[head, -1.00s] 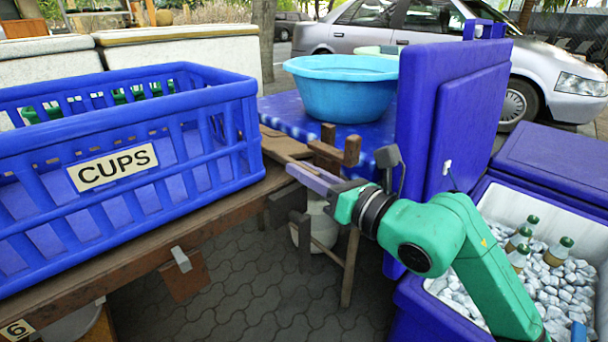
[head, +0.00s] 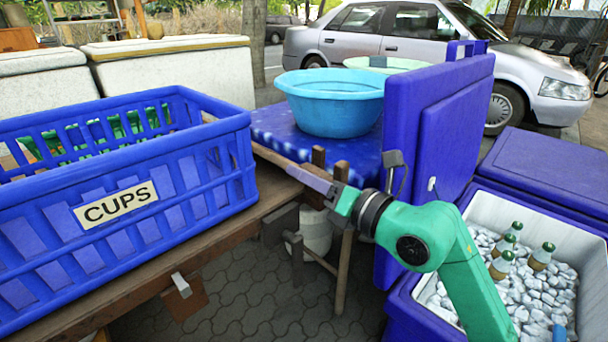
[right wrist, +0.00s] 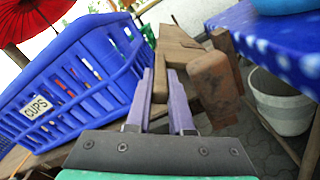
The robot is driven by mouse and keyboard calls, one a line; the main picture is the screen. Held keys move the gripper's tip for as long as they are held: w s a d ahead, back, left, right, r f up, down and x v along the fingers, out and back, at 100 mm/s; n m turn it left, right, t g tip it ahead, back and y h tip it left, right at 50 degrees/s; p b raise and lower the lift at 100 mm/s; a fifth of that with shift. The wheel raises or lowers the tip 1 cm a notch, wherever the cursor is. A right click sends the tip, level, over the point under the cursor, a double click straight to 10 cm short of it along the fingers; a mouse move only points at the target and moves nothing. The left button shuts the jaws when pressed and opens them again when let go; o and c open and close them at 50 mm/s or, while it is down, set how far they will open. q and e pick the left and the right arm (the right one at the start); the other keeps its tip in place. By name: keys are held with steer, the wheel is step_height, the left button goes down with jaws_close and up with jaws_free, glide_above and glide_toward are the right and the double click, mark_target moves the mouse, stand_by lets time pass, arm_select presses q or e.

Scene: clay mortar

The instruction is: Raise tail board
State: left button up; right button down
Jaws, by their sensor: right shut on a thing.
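The brown wooden tail board (head: 276,160) is at the far right end of the wooden bench, beyond the CUPS crate. In the right wrist view its brown wood (right wrist: 178,48) lies just ahead of my fingers, with a narrow wooden part (right wrist: 160,86) between them. My right gripper (head: 312,180) has purple-grey fingers and is shut on this wooden part; the exact contact is partly hidden in the head view. The fingers also show in the right wrist view (right wrist: 163,80). My left gripper is not in view.
The blue CUPS crate (head: 120,203) stands on the bench (head: 135,282). A blue basin (head: 331,102) sits on a blue-covered table (head: 270,127) behind. A wooden block (right wrist: 213,86) is close right of my fingers. The open blue cooler (head: 402,310) holds ice and bottles.

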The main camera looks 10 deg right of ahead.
steer(key=c, duration=0.8)
jaws_free()
steer(key=shift+s+d+f, duration=0.1)
steer(key=shift+s+d, duration=0.25)
steer(key=shift+s, duration=0.05)
arm_select(q)
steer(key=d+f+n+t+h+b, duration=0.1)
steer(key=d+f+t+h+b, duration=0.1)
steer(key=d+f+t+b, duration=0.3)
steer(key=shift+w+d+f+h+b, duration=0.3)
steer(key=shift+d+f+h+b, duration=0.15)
steer(key=shift+b, duration=0.3)
arm_select(e)
steer(key=v, duration=1.3)
steer(key=shift+s, duration=0.25)
steer(key=shift+d, duration=0.15)
